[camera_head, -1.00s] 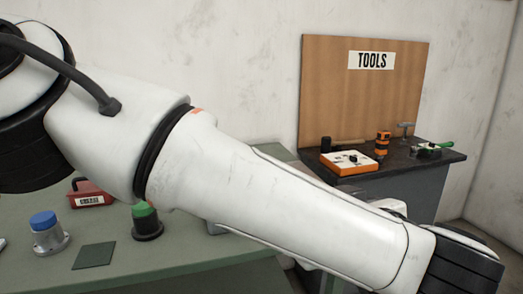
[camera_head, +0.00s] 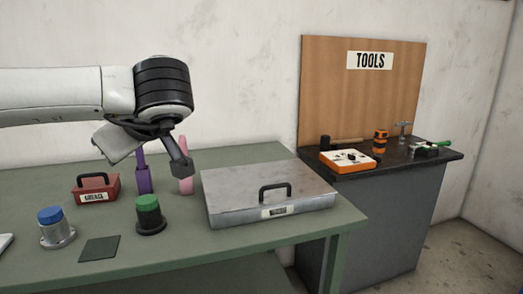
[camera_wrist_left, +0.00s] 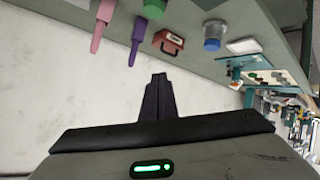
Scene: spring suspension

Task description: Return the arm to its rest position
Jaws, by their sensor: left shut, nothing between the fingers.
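My left arm comes in from the left in the head view, raised above the green table (camera_head: 270,152). My left gripper (camera_head: 186,168) points down and to the right, with its fingers together and nothing between them. It hangs over the back part of the table, in front of the purple and pink objects in the picture. In the left wrist view the shut fingers (camera_wrist_left: 158,80) show against the pale wall and floor area. My right gripper is not in view.
On the table are a red grease box (camera_head: 96,190), purple object (camera_head: 143,175), pink object (camera_head: 186,185), blue-topped cylinder (camera_head: 55,228), green-topped cylinder (camera_head: 149,214), dark green square (camera_head: 99,249) and metal case (camera_head: 265,195). A tool bench (camera_head: 385,205) stands right.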

